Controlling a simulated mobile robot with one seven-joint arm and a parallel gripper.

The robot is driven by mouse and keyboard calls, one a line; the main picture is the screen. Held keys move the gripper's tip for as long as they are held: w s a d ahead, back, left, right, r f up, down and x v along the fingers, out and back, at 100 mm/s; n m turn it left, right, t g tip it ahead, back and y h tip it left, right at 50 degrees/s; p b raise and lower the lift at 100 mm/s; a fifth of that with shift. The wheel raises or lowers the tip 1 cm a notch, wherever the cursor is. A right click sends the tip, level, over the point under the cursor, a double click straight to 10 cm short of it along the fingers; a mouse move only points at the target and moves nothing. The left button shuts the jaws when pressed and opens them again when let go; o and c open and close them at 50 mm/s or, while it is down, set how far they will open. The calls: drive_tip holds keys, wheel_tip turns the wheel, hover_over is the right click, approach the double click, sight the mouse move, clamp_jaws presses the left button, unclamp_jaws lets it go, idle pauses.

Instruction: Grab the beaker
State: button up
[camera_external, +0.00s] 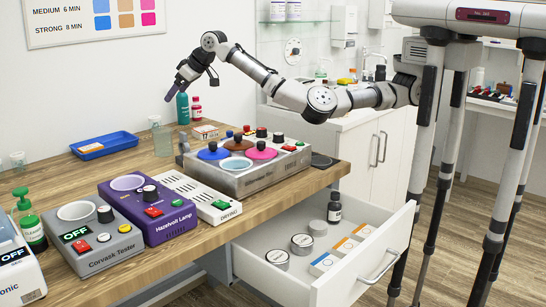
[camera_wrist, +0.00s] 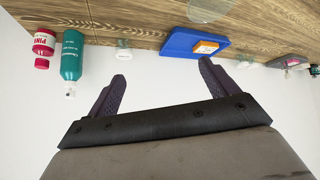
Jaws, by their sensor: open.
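A clear, faintly green glass beaker (camera_external: 162,140) stands upright on the wooden counter, between the blue tray and the teal bottle. My gripper (camera_external: 188,90) is open and empty, raised above the counter with its fingers pointing down and left, apart from the beaker. In the wrist view, which looks upside down, both dark fingers (camera_wrist: 164,72) are spread with nothing between them. Clear glass vessels show there at the top (camera_wrist: 208,8) and left of the tray (camera_wrist: 123,43); I cannot tell which is the same beaker. Another small clear vessel (camera_external: 18,161) stands at the far left.
The blue tray (camera_external: 88,153) holds an orange item. A teal bottle (camera_external: 183,108) and a pink-red bottle (camera_external: 196,110) stand by the wall. A device with coloured discs (camera_external: 235,182) and a purple lamp box (camera_external: 150,222) occupy the counter. The drawer (camera_external: 385,240) is open.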

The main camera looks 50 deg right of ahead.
drive_tip(key=g, duration=0.2)
approach(160, 136)
drive_tip(key=w+d+r, duration=0.1)
drive_tip(key=w+d, duration=0.1)
drive_tip(key=d, duration=0.1)
drive_tip(key=shift+n, duration=0.3)
drive_tip(key=shift+a+p+x, duration=0.15)
drive_tip(key=shift+p+x, duration=1.2)
drive_tip(key=shift+x, duration=1.9)
drive_tip(key=shift+a+p+x, duration=0.15)
drive_tip(key=shift+p+x, duration=1.2)
drive_tip(key=shift+x, duration=1.9)
drive_tip(key=c, duration=1)
drive_tip(key=shift+r, duration=0.1)
